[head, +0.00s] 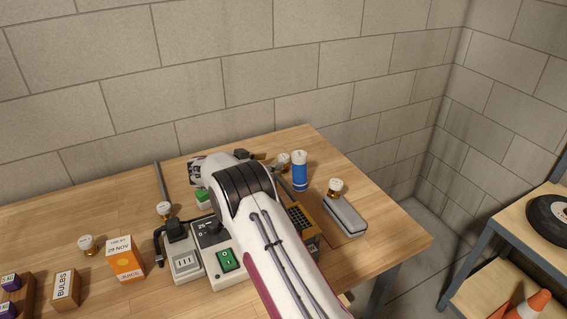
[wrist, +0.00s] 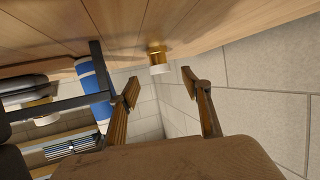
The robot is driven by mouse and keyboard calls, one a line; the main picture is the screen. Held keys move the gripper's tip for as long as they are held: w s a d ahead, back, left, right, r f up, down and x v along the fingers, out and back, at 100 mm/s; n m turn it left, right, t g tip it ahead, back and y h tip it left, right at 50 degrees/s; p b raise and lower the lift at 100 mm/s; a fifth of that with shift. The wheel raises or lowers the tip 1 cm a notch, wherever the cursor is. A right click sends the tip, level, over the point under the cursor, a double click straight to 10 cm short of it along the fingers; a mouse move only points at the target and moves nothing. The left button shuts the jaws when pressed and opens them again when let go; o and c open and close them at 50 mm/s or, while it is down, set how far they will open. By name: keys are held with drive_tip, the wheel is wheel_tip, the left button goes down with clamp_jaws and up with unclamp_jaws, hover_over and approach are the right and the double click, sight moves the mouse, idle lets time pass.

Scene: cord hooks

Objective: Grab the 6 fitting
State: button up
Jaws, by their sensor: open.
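I cannot read a 6 on any. My gripper (wrist: 160,87) is open and empty. In the wrist view a brass fitting (wrist: 158,59) stands beyond the gap between its fingertips, apart from them. Another fitting (wrist: 40,108) shows at the left. In the head view my arm hides most of the gripper.
A blue can (head: 300,171) stands close to the right of the nearest fitting. A grey case (head: 345,215) lies near the table's right edge. A switch box (head: 227,262), a juice carton (head: 125,259) and a bulbs box (head: 66,288) stand left. The table's back left is clear.

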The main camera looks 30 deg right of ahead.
sight(281, 158)
drive_tip(key=shift+x, duration=1.25)
drive_tip(key=shift+w+d, duration=0.1)
drive_tip(key=shift+r+x, duration=0.1)
drive_tip(key=shift+x, duration=1.15)
drive_tip(key=shift+r+x, duration=0.15)
drive_tip(key=shift+x, duration=1.1)
drive_tip(key=shift+d, duration=0.1)
drive_tip(key=c, duration=1.3)
